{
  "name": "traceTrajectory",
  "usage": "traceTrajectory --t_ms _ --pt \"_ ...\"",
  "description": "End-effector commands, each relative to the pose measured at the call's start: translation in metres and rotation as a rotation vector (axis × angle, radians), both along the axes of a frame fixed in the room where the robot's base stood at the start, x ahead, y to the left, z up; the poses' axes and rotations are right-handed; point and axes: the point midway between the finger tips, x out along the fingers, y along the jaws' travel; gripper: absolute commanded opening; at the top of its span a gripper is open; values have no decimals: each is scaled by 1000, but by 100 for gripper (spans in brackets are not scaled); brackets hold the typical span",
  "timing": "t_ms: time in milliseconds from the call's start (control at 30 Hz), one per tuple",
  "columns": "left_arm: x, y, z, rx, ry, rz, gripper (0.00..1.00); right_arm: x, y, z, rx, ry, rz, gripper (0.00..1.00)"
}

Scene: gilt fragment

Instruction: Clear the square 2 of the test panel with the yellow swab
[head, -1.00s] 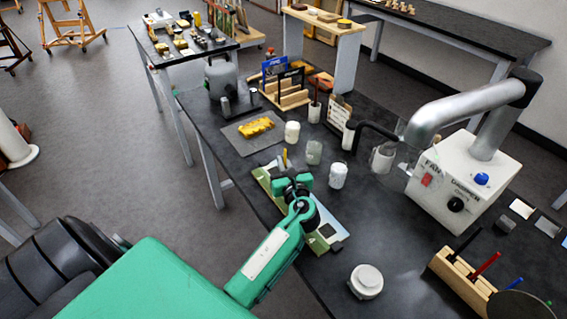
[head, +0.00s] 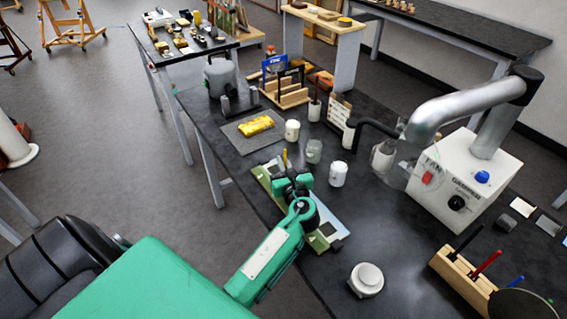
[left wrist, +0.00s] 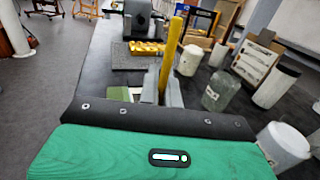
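The test panel (head: 328,217), a painted board with green and pale blue areas, lies flat near the table's left edge, partly hidden beneath my left gripper. My left gripper (head: 290,178) is over the panel and appears shut on the upright yellow swab (head: 285,156). In the left wrist view the yellow swab (left wrist: 170,58) rises between the grey fingers (left wrist: 161,92). Its tip is hidden, so I cannot tell whether it touches the panel. Square 2 cannot be made out behind the gripper. My right gripper is not in view.
A gilt fragment (head: 256,125) lies on a grey mat beyond the panel. A white jar (head: 338,174), a glass jar (head: 314,151) and another white pot (head: 292,130) stand right of the gripper. A white fan box (head: 462,180) and a round lidded pot (head: 366,279) stand further right.

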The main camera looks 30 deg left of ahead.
Motion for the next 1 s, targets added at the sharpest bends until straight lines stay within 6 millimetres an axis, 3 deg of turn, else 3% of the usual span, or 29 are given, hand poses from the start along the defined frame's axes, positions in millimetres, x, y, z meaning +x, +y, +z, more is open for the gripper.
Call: traceTrajectory --t_ms 567,1000 --pt "-10 -24 -3 -3 3 -1 0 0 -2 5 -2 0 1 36" --pt "-3 -7 -2 2 4 0 0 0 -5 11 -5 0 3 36"
